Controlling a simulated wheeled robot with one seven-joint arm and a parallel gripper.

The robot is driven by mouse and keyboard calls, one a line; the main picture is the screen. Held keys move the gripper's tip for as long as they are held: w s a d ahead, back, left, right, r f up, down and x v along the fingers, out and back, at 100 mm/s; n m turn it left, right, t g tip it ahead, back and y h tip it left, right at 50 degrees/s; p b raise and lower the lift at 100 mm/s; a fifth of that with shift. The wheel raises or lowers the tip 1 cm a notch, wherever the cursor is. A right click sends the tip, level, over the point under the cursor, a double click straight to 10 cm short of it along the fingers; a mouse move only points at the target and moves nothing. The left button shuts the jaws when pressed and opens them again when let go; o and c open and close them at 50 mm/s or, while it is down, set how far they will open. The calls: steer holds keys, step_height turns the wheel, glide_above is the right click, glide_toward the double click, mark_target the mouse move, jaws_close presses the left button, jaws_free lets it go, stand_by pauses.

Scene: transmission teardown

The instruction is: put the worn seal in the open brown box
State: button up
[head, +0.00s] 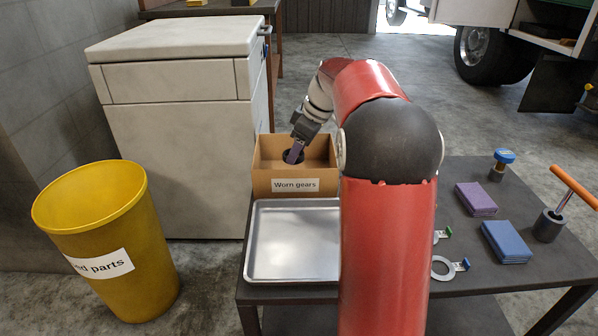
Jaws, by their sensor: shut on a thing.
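My gripper (294,152) points down into the open brown box (295,186), which has a "Worn gears" label on its front. It is shut on a dark, ring-like thing (287,157), which appears to be the worn seal. The seal is inside the box's opening, below the rim line in the head view. The fingers partly cover it, and I cannot tell whether it touches the box floor.
A bare metal tray (292,240) lies in front of the box on the dark table (520,250). Right of my arm are a pale ring with a blue tag (444,268), purple cloths (476,199), blue cloths (506,242) and an orange-handled tool (574,187). A yellow bin (110,235) stands left.

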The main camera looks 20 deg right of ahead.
mark_target(302, 161)
step_height(302, 161, down, 6)
steer(key=shift+r+b, duration=0.1)
steer(key=shift+b, duration=0.3)
steer(key=o, duration=0.9)
steer(key=shift+o, duration=0.2)
steer(key=p+v, duration=0.2)
steer(key=v, duration=0.9)
steer(key=s+a+r+m+h, duration=0.1)
steer(key=s+a+r+m, duration=0.15)
steer(key=s+a, duration=0.35)
steer(key=s+a+f+m, duration=0.2)
steer(key=s+a, duration=0.1)
steer(key=s, duration=0.4)
steer(key=s+a+f+m+t+h, duration=0.1)
steer(key=s+a+f+m, duration=0.1)
steer(key=s, duration=0.5)
steer(key=s+a+f+m+t+h, duration=0.1)
steer(key=s+a+f, duration=0.3)
steer(key=s, duration=0.4)
steer(key=shift+a+m, duration=0.6)
steer(key=shift+m, duration=0.15)
